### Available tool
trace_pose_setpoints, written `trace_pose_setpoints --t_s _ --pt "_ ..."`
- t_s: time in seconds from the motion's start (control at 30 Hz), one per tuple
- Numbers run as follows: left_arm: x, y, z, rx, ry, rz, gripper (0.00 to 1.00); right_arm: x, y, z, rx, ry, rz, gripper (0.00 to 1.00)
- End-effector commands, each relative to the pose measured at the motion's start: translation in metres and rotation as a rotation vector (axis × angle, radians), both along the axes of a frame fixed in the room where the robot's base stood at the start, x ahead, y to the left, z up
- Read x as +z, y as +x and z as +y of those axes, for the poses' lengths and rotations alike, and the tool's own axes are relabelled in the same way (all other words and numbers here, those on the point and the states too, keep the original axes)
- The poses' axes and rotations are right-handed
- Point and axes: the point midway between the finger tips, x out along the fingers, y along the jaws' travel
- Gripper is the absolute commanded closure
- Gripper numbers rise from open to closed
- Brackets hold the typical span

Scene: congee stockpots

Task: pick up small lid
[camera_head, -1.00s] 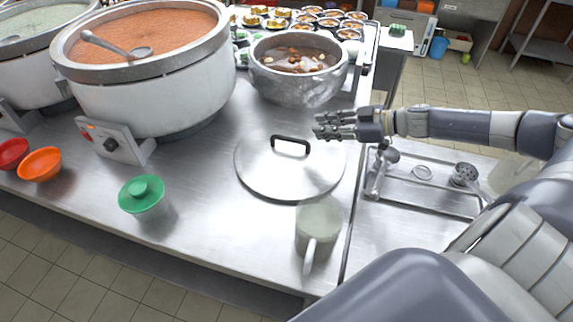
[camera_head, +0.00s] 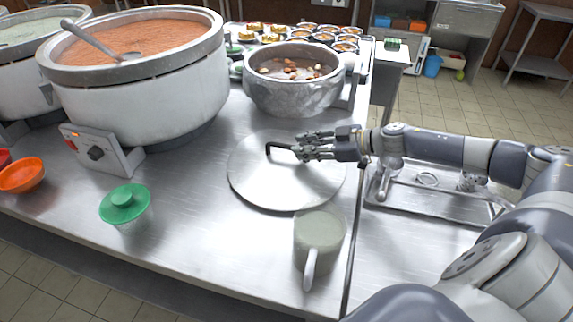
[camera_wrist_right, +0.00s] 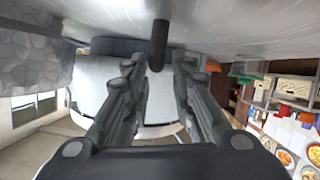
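A round flat steel lid (camera_head: 270,188) with a black bar handle (camera_head: 270,149) lies on the steel table, right of centre. The lid (camera_wrist_right: 205,28) fills the top of that view. My left gripper is not in view.
A steel pot of soup (camera_head: 292,92) stands behind the lid. A large cooker (camera_head: 135,105) is at the left. A utensil tray (camera_head: 435,203) is at right.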

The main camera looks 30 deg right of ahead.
Motion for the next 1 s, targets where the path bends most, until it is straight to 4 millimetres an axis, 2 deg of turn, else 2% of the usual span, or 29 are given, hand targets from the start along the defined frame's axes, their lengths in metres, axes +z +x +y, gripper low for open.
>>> trace_pose_setpoints --t_s 0.27,0.7,1.0 --pt "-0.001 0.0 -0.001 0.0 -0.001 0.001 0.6 -0.003 0.009 0.006 0.001 0.0 -0.001 0.77" --pt "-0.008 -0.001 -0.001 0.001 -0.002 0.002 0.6 -0.017 0.044 0.029 0.001 0.0 -0.003 0.77" --pt "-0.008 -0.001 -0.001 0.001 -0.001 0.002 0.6 -0.019 0.047 0.031 0.0 -0.001 0.0 0.77"
